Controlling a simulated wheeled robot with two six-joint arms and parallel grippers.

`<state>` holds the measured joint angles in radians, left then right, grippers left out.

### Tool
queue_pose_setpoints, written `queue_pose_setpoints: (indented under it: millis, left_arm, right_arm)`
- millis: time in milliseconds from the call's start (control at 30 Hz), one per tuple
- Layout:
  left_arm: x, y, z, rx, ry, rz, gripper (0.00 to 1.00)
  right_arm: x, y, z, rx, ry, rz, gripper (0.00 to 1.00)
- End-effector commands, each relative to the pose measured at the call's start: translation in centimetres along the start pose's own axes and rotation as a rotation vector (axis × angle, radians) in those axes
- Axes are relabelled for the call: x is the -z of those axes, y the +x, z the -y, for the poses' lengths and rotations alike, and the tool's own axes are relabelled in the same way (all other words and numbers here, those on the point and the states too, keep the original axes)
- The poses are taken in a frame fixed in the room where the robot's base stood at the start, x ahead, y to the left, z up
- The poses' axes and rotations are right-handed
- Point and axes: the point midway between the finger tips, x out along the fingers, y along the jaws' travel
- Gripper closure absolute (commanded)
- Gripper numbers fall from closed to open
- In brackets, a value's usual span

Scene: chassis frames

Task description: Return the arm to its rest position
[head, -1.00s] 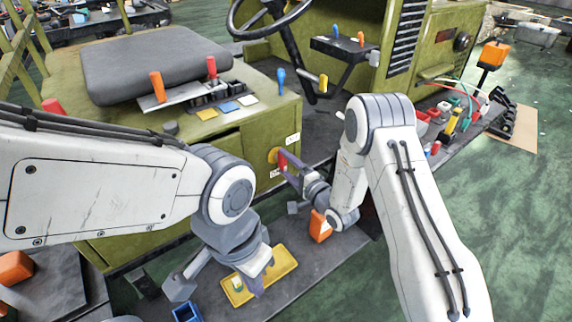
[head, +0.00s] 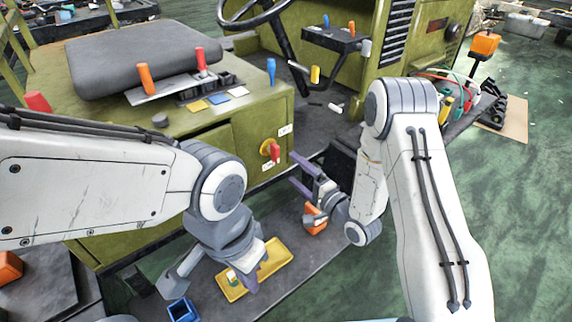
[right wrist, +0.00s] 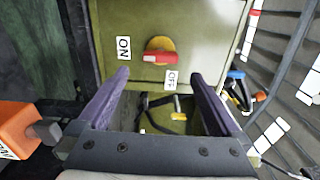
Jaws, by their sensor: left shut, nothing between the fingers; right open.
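My right gripper (head: 293,169) is open and empty, its two purple fingers apart, just right of the red rotary switch (head: 274,152) on the green cabinet. In the right wrist view the gripper (right wrist: 160,75) shows its spread fingers with the red switch handle (right wrist: 160,57) ahead of them, on its yellow base between the ON and OFF labels. Nothing is between the fingers. My left gripper (head: 250,282) is shut and empty, pointing down over the yellow tray (head: 282,252); its tips are partly hard to make out.
An orange box (head: 315,222) sits close below my right gripper. A blue bin (head: 182,311) stands left of the yellow tray. The steering wheel (head: 250,18), the seat (head: 145,62) and a lever panel (head: 335,38) are farther back. Green floor at right is open.

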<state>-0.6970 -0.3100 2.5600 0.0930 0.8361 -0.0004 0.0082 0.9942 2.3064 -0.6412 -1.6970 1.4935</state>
Motion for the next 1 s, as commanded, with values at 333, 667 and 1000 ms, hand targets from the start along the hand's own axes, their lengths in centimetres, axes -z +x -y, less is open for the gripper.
queue_pose_setpoints:
  millis: [333, 667, 1000]
  left_arm:
    - [0.0, 0.4, 0.0, 0.0, 0.0, 0.0, 1.0]
    - [0.0, 0.4, 0.0, 0.0, 0.0, 0.0, 1.0]
    - [0.0, -0.4, 0.0, 0.0, 0.0, 0.0, 1.0]
  right_arm:
    - [0.0, -2.4, 0.0, 0.001, 0.001, 0.0, 0.0]
    - [0.0, -2.3, 0.0, 0.0, 0.0, 0.0, 0.0]
    - [-2.2, 0.1, 1.0, -0.239, -0.326, 0.056, 0.0]
